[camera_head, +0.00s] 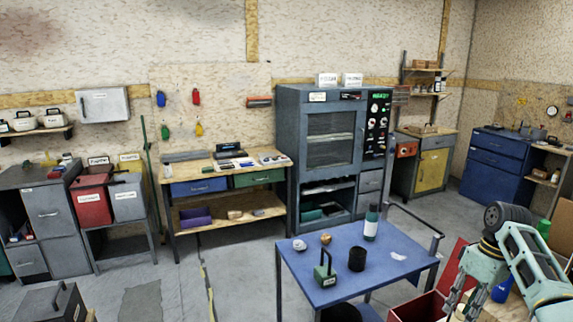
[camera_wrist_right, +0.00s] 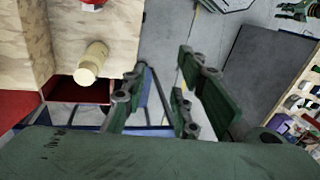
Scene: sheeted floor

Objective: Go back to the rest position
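My right gripper (camera_head: 462,302) is at the lower right of the head view, beside the right end of the blue table. In the right wrist view its two green fingers (camera_wrist_right: 163,70) stand apart with nothing between them, and floor shows through the gap. My left gripper is not in view.
A red bin (camera_head: 420,307) is beside my right gripper. A workbench (camera_head: 230,172) and grey cabinet (camera_head: 322,150) line the wall.

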